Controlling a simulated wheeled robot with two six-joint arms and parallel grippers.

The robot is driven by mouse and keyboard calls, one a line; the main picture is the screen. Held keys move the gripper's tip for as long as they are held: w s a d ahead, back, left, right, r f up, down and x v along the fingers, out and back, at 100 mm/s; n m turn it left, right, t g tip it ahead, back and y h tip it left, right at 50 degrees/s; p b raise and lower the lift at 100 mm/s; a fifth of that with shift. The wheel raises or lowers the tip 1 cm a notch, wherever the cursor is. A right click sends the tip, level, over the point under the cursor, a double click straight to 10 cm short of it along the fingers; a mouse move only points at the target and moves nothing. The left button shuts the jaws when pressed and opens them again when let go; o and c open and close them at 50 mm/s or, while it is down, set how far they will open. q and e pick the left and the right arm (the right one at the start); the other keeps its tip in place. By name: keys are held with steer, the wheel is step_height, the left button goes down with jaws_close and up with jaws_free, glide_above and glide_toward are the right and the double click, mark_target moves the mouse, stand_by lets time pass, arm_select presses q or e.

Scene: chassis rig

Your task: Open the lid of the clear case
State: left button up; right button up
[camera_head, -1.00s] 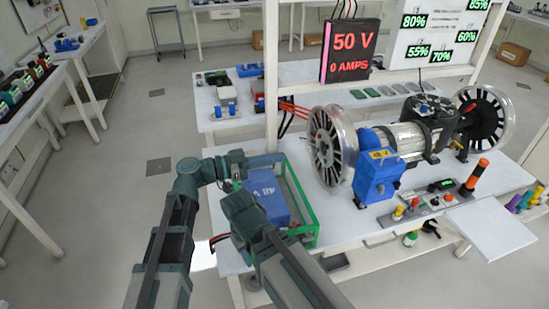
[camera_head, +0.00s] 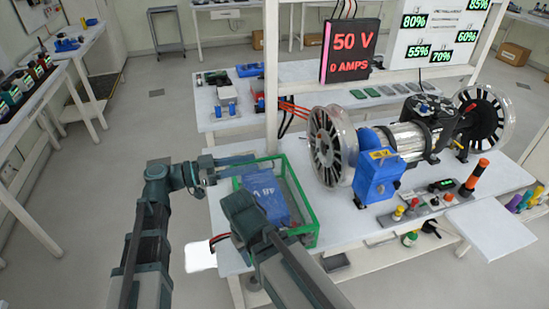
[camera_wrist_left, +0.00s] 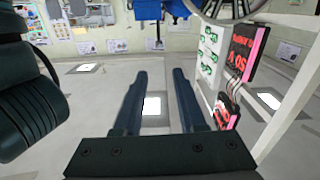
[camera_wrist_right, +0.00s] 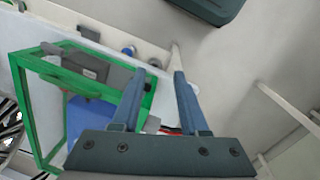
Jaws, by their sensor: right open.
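The clear case (camera_head: 312,216) has green edges and stands on the bench in the head view. A blue 48 V block (camera_head: 262,190) shows through it. The case also fills the left of the right wrist view (camera_wrist_right: 28,105). I cannot tell how far its lid is raised. My left gripper (camera_head: 247,166) is at the case's back left; its fingers are apart with nothing between them in the left wrist view (camera_wrist_left: 160,72). My right gripper is open in the right wrist view (camera_wrist_right: 160,72), one finger overlapping the case's green edge; contact is unclear. My right arm hides its fingers in the head view.
A motor (camera_head: 408,140) with a spoked wheel (camera_head: 328,150) and a blue unit (camera_head: 378,180) stands right of the case. A frame post (camera_head: 271,80) and red cables (camera_head: 293,109) are behind it. Open floor lies to the left.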

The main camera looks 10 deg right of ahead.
arm_select(q)
steer(key=a, duration=0.6)
steer(key=shift+s, duration=0.1)
